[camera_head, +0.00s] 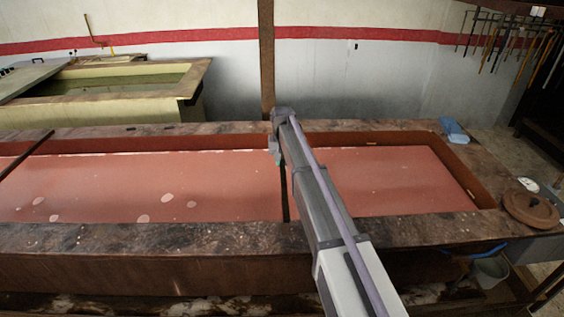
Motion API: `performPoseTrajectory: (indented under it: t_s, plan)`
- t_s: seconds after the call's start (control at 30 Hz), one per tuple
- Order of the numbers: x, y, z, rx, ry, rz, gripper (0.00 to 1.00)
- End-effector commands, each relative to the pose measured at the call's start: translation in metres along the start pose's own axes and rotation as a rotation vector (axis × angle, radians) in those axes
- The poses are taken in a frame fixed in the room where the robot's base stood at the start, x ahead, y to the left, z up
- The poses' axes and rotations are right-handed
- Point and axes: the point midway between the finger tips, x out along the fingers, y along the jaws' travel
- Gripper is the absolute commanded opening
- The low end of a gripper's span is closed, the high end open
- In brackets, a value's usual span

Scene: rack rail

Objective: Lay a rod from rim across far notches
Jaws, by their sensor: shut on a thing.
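A long vat of dull red liquid (120,185) has a broad brown rim (150,238). My gripper (275,152) points down near the far rim, at the end of my arm. It is shut on a dark rod (285,200), which runs below my arm across the vat toward the near rim. My arm hides part of the rod, and I cannot tell whether its ends touch the rim. Another dark rod (28,152) lies at the far left, running from the far rim out of the picture. Small dark marks, perhaps notches (168,127), show on the far rim.
A blue cloth (453,130) lies on the far right corner of the rim. A round brown lid (530,208) sits at the right end. A second, yellowish vat (110,104) stands behind. A wooden post (267,60) rises behind my gripper. Tools (510,42) hang at upper right.

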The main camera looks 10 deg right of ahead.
Motion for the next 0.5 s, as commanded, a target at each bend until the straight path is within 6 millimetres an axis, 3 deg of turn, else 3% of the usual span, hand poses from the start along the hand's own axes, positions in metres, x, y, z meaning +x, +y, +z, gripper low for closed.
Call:
performPoseTrajectory:
  t_s: [0.27, 0.5]
  plan:
    - [0.012, 0.000, 0.000, 0.000, 0.000, 0.000, 0.00]
    - [0.043, 0.000, 0.000, 0.001, 0.000, 0.000, 0.00]
